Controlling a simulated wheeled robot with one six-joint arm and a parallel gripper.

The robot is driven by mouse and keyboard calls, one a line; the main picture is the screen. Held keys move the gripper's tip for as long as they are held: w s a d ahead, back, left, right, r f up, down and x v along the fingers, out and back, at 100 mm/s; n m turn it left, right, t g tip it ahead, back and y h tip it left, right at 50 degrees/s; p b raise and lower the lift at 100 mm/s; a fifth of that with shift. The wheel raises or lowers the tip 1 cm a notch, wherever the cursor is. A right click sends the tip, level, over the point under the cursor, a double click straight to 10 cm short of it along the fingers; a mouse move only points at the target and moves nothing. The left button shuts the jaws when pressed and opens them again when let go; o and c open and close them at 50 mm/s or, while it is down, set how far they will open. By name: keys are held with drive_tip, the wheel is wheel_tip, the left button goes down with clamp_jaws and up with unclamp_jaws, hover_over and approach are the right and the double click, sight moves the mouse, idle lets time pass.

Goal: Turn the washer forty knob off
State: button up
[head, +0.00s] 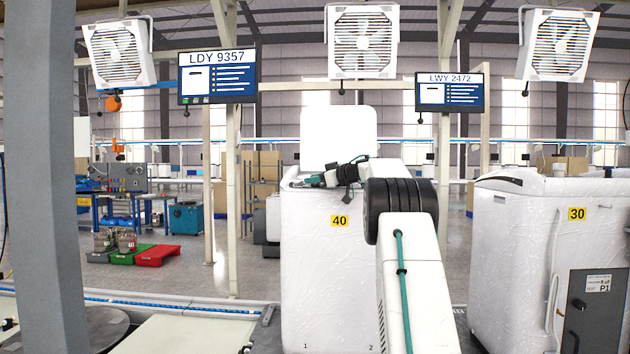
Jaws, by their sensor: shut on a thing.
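Washer forty (312,270) is a white top-loading machine in the middle of the head view, marked with a yellow 40 label (340,221). Its lid (338,135) stands upright at the back. My gripper (328,178) is small and dark at the washer's top, in front of the raised lid. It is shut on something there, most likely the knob. The knob itself is hidden and its setting cannot be read. My white arm with a black joint covers the right part of the washer.
Washer thirty (520,250) stands to the right, with a dark panel (597,310) on its front. A conveyor (180,333) runs at the lower left, beside a grey post (48,180). Two screens (217,76) and (449,92) hang above.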

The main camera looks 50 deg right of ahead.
drive_tip(key=shift+n+g+y, duration=0.3)
drive_tip(key=shift+n+y, duration=0.2)
drive_tip(key=o, duration=0.9)
drive_tip(key=shift+o, duration=0.2)
drive_tip(key=v, duration=0.8)
drive_tip(key=shift+w, duration=0.15)
